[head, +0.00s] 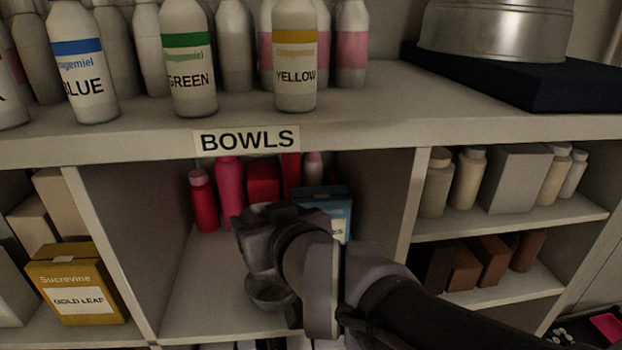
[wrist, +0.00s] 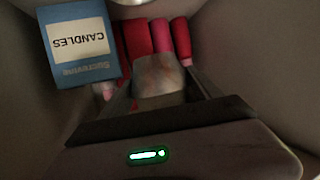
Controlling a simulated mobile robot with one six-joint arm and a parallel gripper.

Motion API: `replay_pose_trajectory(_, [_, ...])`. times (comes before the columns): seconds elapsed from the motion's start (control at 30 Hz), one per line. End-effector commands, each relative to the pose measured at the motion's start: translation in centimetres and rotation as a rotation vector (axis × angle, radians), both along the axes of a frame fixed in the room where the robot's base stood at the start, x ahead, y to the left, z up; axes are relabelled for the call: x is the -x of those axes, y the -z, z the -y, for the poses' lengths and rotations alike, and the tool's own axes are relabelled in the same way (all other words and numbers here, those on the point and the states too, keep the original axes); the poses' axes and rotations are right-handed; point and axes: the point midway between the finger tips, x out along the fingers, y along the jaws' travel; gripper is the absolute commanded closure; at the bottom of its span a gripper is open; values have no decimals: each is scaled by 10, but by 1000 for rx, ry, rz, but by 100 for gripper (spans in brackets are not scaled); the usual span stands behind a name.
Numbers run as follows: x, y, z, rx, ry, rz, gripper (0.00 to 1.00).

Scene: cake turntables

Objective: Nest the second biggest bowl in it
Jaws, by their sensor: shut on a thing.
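My gripper (wrist: 162,103) is inside the shelf compartment labelled BOWLS. In the wrist view it is shut on a shiny grey metal piece, which looks like part of a bowl (wrist: 158,76). In the head view my wrist and arm hide the fingertips. A small dark metal bowl (head: 270,293) shows just below my wrist, near the compartment floor. I cannot tell whether it is the held bowl or another one, or whether it rests inside a bigger bowl. No second bowl is clearly visible in the compartment.
The BOWLS label (head: 247,139) is on the shelf edge above. Red and pink bottles (head: 230,188) and a blue candles box (head: 330,204) stand at the compartment's back; the box (wrist: 80,45) is close in the wrist view. Side walls bound the space. The left floor (head: 195,300) is clear.

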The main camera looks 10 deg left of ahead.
Motion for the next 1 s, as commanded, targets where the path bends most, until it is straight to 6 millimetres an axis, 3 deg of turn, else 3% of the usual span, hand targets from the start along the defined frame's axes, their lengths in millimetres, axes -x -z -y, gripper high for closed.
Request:
replay_pose_trajectory(0.6, [1, 88, 0, 1, -1, -1, 69])
replay_pose_trajectory(1.0, [2, 97, 0, 0, -1, 0, 69])
